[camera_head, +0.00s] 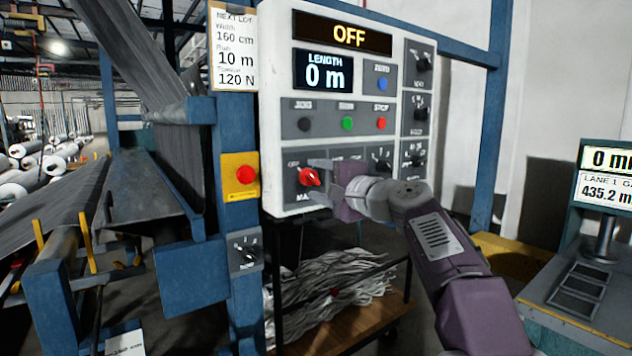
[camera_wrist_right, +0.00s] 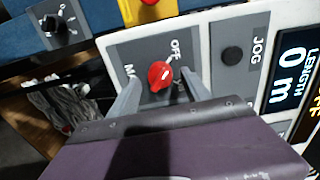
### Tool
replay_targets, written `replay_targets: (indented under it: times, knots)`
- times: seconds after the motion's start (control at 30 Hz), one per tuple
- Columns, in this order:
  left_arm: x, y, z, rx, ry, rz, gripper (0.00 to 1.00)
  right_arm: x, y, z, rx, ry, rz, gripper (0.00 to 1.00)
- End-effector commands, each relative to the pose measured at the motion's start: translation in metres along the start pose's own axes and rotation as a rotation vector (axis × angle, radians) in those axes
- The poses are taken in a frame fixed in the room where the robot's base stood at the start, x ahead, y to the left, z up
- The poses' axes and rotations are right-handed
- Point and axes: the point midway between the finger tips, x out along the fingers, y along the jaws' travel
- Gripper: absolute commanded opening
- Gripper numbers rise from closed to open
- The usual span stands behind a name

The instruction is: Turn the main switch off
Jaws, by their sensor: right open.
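The main switch is a red rotary knob (camera_head: 311,177) on a grey plate at the lower left of the white control panel. In the right wrist view the red knob (camera_wrist_right: 161,76) sits near the middle, beside an "OFF" label. The knob appears slanted toward that label in the head view. My right gripper (camera_head: 315,182) is open, with one finger on each side of the knob. In the wrist view, gaps show between the knob and both fingers. The panel's top display (camera_head: 348,33) reads "OFF". My left gripper is not in view.
A red button on a yellow plate (camera_head: 241,176) is left of the panel, with a small black rotary switch (camera_head: 245,251) below. JOG, RUN and STOP buttons (camera_head: 347,123) sit above the knob. A cart with pale strips (camera_head: 335,290) stands underneath.

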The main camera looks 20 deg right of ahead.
Motion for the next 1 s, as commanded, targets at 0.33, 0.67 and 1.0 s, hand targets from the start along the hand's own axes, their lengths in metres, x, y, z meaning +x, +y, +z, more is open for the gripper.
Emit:
replay_targets:
  times: [0.33, 0.67, 1.0]
  knots:
    - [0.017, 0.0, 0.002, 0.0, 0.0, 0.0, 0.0, -0.071, 0.001, -0.001, 0.0, 0.004, -0.001, 0.56]
    - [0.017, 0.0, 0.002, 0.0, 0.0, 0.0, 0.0, -0.082, 0.001, 0.0, 0.0, 0.0, 0.0, 0.56]
    - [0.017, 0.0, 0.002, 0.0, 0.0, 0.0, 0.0, -0.081, 0.001, 0.0, -0.001, 0.001, 0.0, 0.56]
